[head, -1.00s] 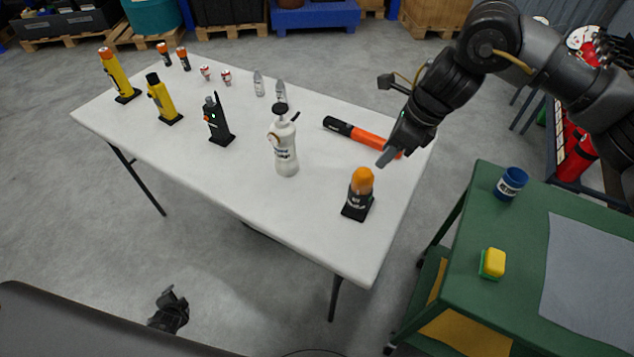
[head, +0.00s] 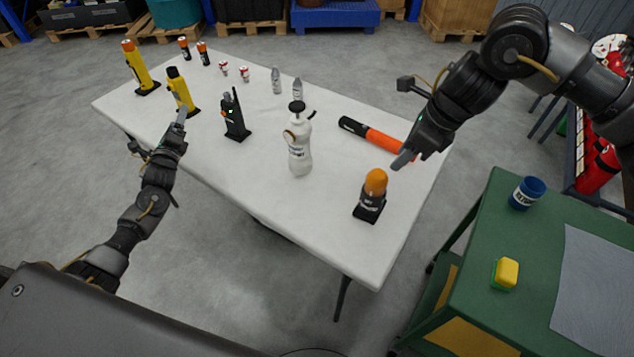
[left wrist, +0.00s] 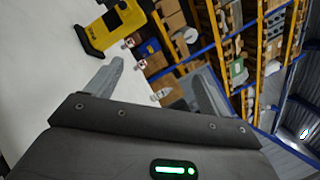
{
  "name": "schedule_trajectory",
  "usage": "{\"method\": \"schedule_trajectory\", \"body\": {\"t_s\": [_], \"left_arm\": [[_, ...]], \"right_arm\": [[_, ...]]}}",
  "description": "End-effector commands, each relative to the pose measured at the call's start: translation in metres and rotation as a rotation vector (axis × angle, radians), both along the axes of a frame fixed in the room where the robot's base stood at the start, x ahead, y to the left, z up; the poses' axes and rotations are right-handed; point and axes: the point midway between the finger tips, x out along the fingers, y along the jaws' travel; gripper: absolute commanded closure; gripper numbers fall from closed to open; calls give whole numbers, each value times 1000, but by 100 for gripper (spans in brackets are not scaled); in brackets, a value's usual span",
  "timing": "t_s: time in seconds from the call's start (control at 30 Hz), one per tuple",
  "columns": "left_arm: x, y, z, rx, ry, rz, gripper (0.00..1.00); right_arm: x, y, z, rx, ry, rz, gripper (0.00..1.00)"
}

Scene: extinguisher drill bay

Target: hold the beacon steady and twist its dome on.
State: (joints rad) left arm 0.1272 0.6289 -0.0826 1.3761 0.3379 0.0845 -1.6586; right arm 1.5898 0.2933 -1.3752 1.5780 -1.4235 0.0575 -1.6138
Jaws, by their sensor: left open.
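The beacon (head: 369,207) stands upright on the white table's near right part, a black body with a pale label. Its orange dome (head: 376,182) sits on top; whether it is threaded on, I cannot tell. My right gripper (head: 403,160) hangs just behind and to the right of the dome, apart from it; its finger gap is not visible. My left gripper (head: 162,134) is open and empty by the table's left front edge, far from the beacon. Its two spread fingers show in the left wrist view (left wrist: 157,88).
A white pump bottle (head: 300,150), a black radio (head: 235,120) and a yellow torch (head: 182,92) stand on the white table (head: 255,175). An orange-black baton (head: 375,136) lies behind the beacon. A green cart (head: 455,285) carries a blue cup (head: 528,193) and yellow sponge (head: 506,272).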

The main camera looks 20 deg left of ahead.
Motion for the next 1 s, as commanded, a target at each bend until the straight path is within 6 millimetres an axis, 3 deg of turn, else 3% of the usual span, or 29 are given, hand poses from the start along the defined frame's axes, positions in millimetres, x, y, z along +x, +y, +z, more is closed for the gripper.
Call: {"method": "schedule_trajectory", "body": {"t_s": [0.1, 0.3, 0.47, 0.63, 0.7, 0.77, 0.9, 1.0], "left_arm": [[30, -60, 42, 72, -64, -131, 19], [57, -169, 105, 194, -172, -353, 19], [55, -259, 153, 307, -270, -534, 19], [30, -358, 188, 450, -373, -739, 19], [11, -398, 189, 521, -399, -826, 19], [-7, -430, 178, 587, -400, -899, 19], [-45, -476, 120, 722, -333, -1017, 19], [-66, -491, 79, 792, -271, -1069, 19]], "right_arm": [[0, 0, 0, 0, 0, 0, 64], [0, 0, 0, 0, 0, 0, 64], [0, 0, 0, 0, 0, 0, 64], [0, 0, 0, 0, 0, 0, 64], [0, 0, 0, 0, 0, 0, 64], [0, 0, 0, 0, 0, 0, 64], [0, 0, 0, 0, 0, 0, 64], [0, 0, 0, 0, 0, 0, 64]]}}
